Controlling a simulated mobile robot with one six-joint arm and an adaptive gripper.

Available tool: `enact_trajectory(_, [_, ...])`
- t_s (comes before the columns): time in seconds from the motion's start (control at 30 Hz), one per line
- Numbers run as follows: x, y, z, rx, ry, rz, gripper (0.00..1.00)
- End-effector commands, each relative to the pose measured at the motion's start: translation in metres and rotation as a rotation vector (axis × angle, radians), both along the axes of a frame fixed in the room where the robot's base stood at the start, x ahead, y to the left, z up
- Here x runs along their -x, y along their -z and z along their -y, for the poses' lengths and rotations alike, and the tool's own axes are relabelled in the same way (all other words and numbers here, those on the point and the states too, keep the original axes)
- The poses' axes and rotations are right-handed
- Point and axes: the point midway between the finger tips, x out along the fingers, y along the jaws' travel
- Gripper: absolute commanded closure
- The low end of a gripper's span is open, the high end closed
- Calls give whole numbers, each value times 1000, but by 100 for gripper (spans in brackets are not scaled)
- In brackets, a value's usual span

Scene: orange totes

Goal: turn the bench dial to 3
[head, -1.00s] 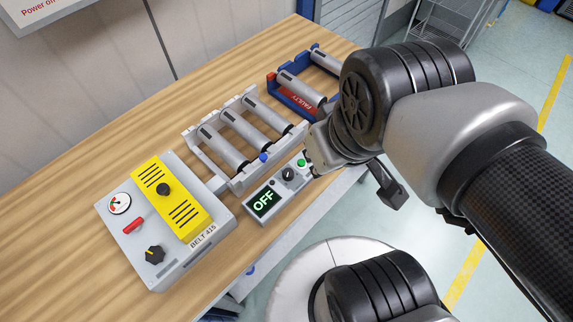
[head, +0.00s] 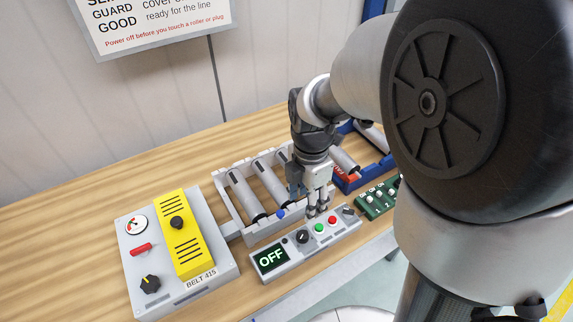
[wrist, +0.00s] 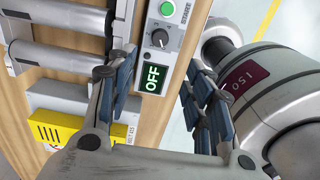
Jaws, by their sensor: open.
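A grey control box (head: 288,264) lies along the front of the bench. Its display (head: 271,258) reads OFF. A green button (head: 319,228), a red button (head: 332,220) and another dark knob (head: 347,211) follow to the right. My gripper (head: 318,209) points down over the back edge of this box, near the buttons. In the wrist view my gripper (wrist: 160,66) is open and empty, its fingers apart on either side of the display.
A grey BELT 415 box (head: 140,262) with a yellow cover (head: 182,232), gauge, red switch and dark knob stands at left. A roller rack (head: 226,208) lies behind the control box. A blue tray (head: 349,187) and green switch board (head: 374,205) are at right. Bare bench lies at back left.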

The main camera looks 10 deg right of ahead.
Motion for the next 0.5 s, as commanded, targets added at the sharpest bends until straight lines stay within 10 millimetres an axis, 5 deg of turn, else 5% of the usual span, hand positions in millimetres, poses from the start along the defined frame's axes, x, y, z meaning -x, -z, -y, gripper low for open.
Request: enact_trajectory(0.5, [1, 116, 0, 1, 3, -4, 53])
